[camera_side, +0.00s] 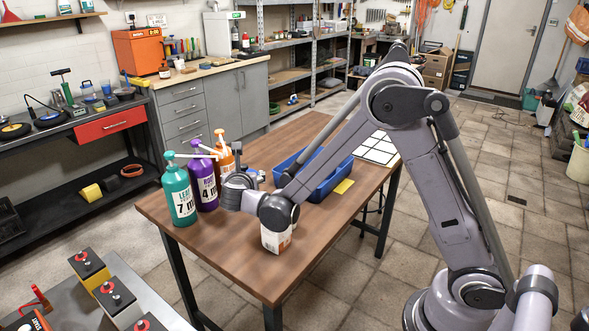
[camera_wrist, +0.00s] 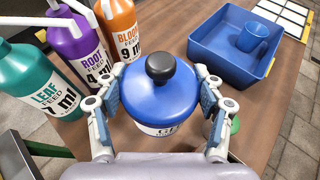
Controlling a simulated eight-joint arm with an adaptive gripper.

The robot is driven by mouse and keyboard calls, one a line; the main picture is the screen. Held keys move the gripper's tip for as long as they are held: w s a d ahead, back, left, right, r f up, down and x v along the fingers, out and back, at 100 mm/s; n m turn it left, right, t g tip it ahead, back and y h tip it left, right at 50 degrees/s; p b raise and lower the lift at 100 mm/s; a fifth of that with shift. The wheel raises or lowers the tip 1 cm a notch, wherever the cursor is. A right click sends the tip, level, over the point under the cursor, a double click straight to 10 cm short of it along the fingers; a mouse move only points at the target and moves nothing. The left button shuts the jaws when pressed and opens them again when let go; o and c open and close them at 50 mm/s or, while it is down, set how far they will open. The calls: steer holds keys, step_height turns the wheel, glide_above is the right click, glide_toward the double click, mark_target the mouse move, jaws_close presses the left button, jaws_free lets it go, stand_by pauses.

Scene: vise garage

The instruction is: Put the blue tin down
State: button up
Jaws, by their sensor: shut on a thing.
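The blue tin (camera_wrist: 158,103) has a domed blue lid, a black knob and a white labelled body in the wrist view. My gripper (camera_wrist: 160,82) is shut on it, with one finger pad on each side. In the side view my gripper (camera_side: 240,187) is over the table (camera_side: 222,252), just right of the bottles, and the tin is mostly or wholly hidden there. I cannot tell whether the tin's base touches the table.
Teal (camera_side: 177,197), purple (camera_side: 203,184) and orange (camera_side: 226,160) pump bottles stand close on the left. A blue tray (camera_wrist: 213,43) holds a blue mug (camera_wrist: 252,37). A white-and-orange container (camera_side: 276,240) stands near the front edge. A green-topped item (camera_wrist: 235,125) is right of my gripper.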

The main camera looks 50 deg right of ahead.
steer(key=s+d+m+g+h, duration=0.2)
steer(key=s+d+m+g, duration=0.1)
steer(key=d, duration=1.2)
steer(key=s+d+m+g+h, duration=0.1)
steer(key=s+d+m+g, duration=0.2)
steer(key=d, duration=1.2)
steer(key=s+d+r+m+g, duration=0.1)
steer(key=s+d+m+g, duration=0.2)
steer(key=s+d, duration=0.65)
steer(key=s+d+m+g, duration=0.2)
steer(key=s+d+g, duration=0.35)
steer(key=d, duration=0.75)
steer(key=shift+t, duration=0.85)
steer(key=shift+w+a+f, duration=0.25)
steer(key=shift+w+f, duration=1.35)
steer(key=shift+f, duration=0.2)
steer(key=shift+w+a+f, duration=0.2)
steer(key=shift+w+f, duration=1.35)
steer(key=shift+f, duration=0.2)
steer(key=shift+w+a+f, duration=0.25)
steer(key=shift+w+f, duration=1.35)
steer(key=shift+f, duration=0.2)
steer(key=shift+f, duration=0.15)
steer(key=o, duration=1.7)
